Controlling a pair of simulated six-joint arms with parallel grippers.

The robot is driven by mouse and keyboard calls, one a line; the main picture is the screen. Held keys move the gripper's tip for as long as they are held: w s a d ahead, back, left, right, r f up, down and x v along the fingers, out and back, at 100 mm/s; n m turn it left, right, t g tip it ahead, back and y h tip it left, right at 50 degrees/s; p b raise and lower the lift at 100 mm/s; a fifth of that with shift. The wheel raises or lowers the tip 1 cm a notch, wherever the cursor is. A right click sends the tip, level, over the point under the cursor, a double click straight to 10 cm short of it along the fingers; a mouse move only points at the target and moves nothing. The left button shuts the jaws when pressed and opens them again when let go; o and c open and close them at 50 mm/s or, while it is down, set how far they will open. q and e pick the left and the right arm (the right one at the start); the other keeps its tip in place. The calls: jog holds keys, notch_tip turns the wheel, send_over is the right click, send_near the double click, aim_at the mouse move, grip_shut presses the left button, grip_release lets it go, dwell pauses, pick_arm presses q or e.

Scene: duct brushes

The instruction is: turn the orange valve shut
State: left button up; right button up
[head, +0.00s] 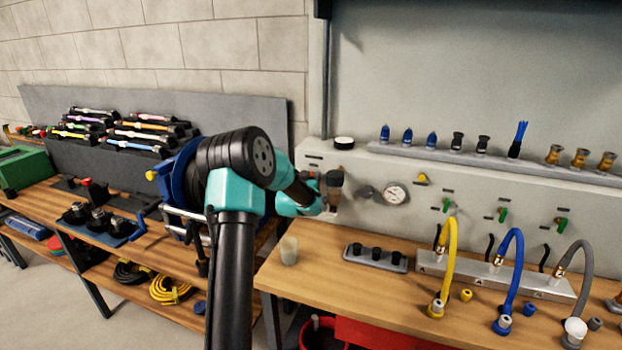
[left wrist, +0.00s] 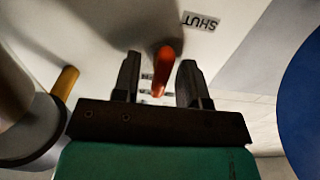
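The orange valve handle (left wrist: 163,70) shows in the left wrist view, between the two fingers of my left gripper (left wrist: 159,85). Some space shows on both sides of the handle, so the gripper looks open around it and not closed on it. A SHUT label (left wrist: 202,22) appears upside down on the pale panel just beyond the handle. In the head view my left gripper (head: 334,187) is at the left end of the wall panel, and its dark fingers and wrist hide the valve there. My right gripper is in neither view.
A round gauge (head: 395,194) and a yellow knob (head: 422,178) sit right of my left gripper. Green valve handles (head: 503,214) are further right. Below are a black-knobbed grey block (head: 376,257), a pale cup (head: 289,250) and hoses (head: 449,262). A blue reel (head: 180,172) stands behind my arm.

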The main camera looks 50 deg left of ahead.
pick_arm(q)
jog(key=shift+w, duration=0.1)
grip_shut()
dwell(0.3)
jog(key=shift+m, duration=0.3)
jog(key=m, duration=0.8)
jog(key=shift+d+f, duration=0.1)
jog(key=shift+d, duration=0.05)
jog(key=m, duration=0.5)
jog(key=shift+w+f, duration=0.1)
jog(key=shift+f+m, duration=0.15)
jog(key=shift+m, duration=2.05)
